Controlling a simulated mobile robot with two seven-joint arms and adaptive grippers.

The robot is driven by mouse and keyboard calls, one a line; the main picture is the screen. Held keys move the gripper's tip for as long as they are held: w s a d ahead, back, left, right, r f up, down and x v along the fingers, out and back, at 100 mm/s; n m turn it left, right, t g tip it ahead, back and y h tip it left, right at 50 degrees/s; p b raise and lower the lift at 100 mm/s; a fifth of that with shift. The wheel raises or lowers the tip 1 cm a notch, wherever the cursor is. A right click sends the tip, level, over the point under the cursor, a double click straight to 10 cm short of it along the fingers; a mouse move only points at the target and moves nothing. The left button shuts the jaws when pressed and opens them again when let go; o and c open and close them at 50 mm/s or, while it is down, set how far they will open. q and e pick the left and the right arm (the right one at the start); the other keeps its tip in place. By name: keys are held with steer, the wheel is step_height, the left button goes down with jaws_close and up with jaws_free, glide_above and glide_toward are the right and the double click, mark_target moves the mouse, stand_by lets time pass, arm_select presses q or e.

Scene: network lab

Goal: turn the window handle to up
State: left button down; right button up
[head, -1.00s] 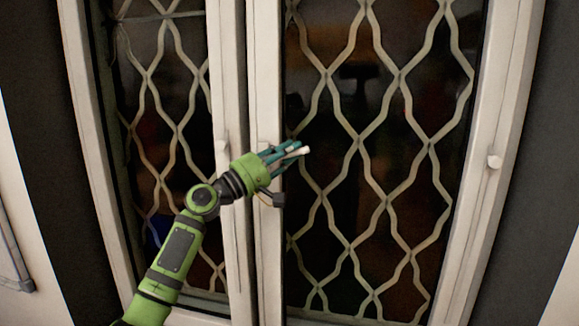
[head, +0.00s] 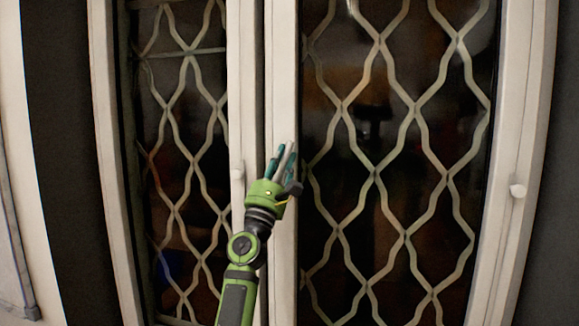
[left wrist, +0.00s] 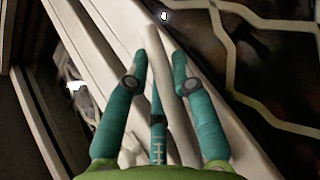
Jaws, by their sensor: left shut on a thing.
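The white window handle (left wrist: 156,65) lies between the teal fingers of my left gripper (left wrist: 158,78) in the left wrist view. The gripper is shut around it, and the handle's end reaches past the fingertips. In the head view, my left gripper (head: 284,160) is at the middle upright of the window frame (head: 284,75). Its fingers point almost straight up, and the pale handle (head: 291,149) shows between them, also roughly upright. The handle's base is hidden by the gripper. My right gripper is not in view.
Dark window panes with pale wavy bars (head: 385,160) stand on both sides of the middle upright.

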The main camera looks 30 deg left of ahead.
arm_select(q)
steer(key=shift+s+a+r+n+g+y, duration=0.1)
steer(key=shift+a+n+g+y, duration=0.2)
steer(key=shift+n+y, duration=0.95)
steer(key=shift+s+a+r+n+g+y, duration=0.1)
steer(key=shift+a+n+g+y, duration=0.25)
steer(key=shift+n+y, duration=0.9)
steer(key=shift+s+a+r+n+g+y, duration=0.1)
steer(key=shift+a+n+g+y, duration=0.2)
steer(key=shift+n+y, duration=0.95)
steer(key=shift+n, duration=0.25)
steer(key=c, duration=1)
jaws_free()
steer(key=shift+f, duration=0.15)
steer(key=shift+s+f, duration=0.2)
steer(key=v, duration=1.1)
steer(key=shift+s+d+f, duration=0.1)
steer(key=shift+s+d, duration=0.05)
